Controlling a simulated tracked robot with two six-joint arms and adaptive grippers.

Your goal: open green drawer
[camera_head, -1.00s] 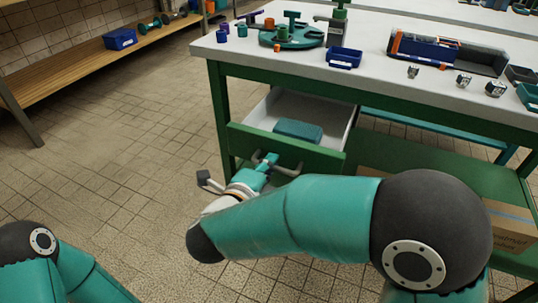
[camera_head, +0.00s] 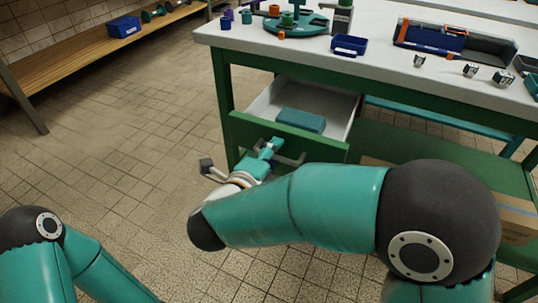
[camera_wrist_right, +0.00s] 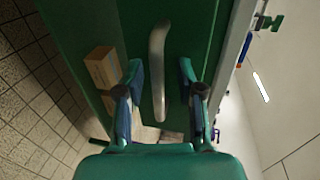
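The green drawer (camera_head: 245,127) in the workbench stands pulled out, its pale inside showing. A teal box (camera_head: 301,120) lies in it. My right gripper (camera_head: 276,148) is at the drawer's green front, by the handle. In the right wrist view the curved grey metal handle (camera_wrist_right: 158,70) runs between the two fingers of my right gripper (camera_wrist_right: 160,78). The fingers are apart, with a visible gap on each side of the handle. My left gripper is out of view; only part of my left arm shows at the lower left.
The workbench top (camera_head: 385,75) holds a blue bin (camera_head: 348,45), a toolbox (camera_head: 455,42) and several small parts. A cardboard box (camera_head: 515,222) sits on the bench's lower shelf. A wooden bench (camera_head: 75,62) stands at the left. The tiled floor (camera_head: 120,130) between is clear.

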